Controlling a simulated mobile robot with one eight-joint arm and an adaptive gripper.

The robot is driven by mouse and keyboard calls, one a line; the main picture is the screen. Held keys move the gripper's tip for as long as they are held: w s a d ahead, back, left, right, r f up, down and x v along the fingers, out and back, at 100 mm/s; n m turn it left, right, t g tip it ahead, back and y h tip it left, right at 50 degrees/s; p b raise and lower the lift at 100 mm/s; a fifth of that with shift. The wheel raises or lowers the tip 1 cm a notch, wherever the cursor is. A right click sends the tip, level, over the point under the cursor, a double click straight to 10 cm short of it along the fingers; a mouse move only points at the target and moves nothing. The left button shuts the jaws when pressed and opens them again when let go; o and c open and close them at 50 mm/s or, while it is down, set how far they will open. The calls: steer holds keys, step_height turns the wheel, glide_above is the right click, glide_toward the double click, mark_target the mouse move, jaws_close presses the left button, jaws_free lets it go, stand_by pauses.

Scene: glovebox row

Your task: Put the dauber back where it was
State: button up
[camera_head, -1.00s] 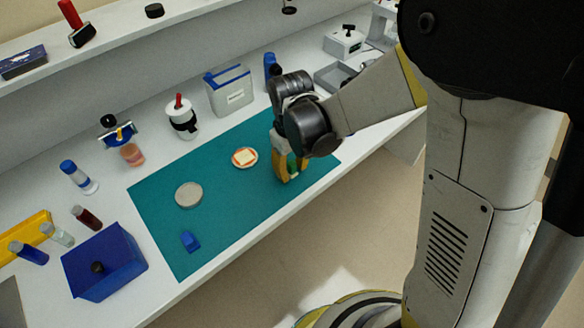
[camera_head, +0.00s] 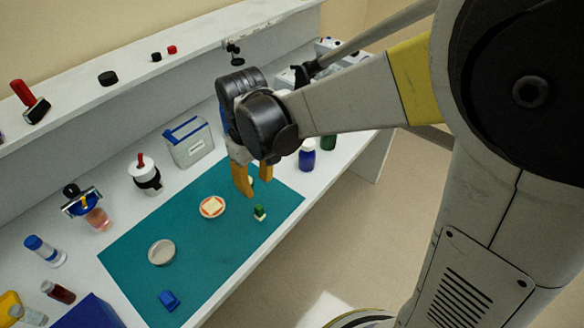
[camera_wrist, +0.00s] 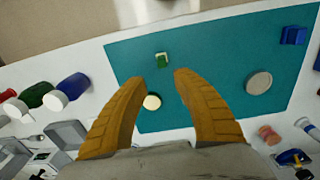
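I cannot tell for sure which object is the dauber. A small green-topped piece with a pale base (camera_head: 260,212) stands on the teal mat (camera_head: 205,270), and it also shows in the wrist view (camera_wrist: 162,60). My gripper (camera_head: 257,188) is open and empty above the far right part of the mat. In the wrist view the fingers (camera_wrist: 158,78) are spread, with the green piece beyond the tips.
A red-handled tool (camera_head: 30,102) is on the shelf.

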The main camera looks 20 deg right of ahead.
steer(key=s+d+r+m+t, duration=0.6)
steer(key=s+d+r, duration=0.3)
steer(key=d, duration=0.4)
steer(key=shift+s+r+m+t, duration=0.25)
steer(key=shift+s+t, duration=0.25)
steer(key=shift+s, duration=0.4)
